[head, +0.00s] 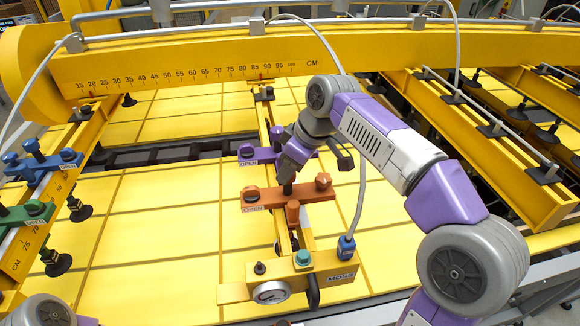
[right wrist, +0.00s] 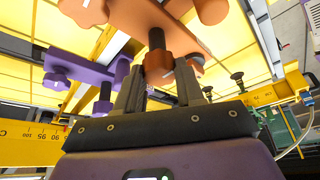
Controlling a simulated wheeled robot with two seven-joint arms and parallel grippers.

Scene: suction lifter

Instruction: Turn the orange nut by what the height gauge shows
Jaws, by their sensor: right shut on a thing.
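An orange clamp block (head: 268,198) sits across the yellow arm, with an OPEN label at its left end and orange knobs. My right gripper (head: 287,176) points down at the middle of this block, by a dark stud. In the right wrist view, the orange nut (right wrist: 159,64) sits on a black threaded rod. My right gripper (right wrist: 160,85) is shut on it, one finger on each side. A round dial (head: 270,292), possibly the height gauge, is on the yellow front box; its reading is too small to read. My left gripper is out of view.
A purple clamp (head: 247,153) stands just behind the orange one. Blue (head: 38,160) and green (head: 26,214) clamps are at the left. A yellow beam (head: 190,70) with a CM scale crosses behind. A hose (head: 361,190) hangs close to my right arm.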

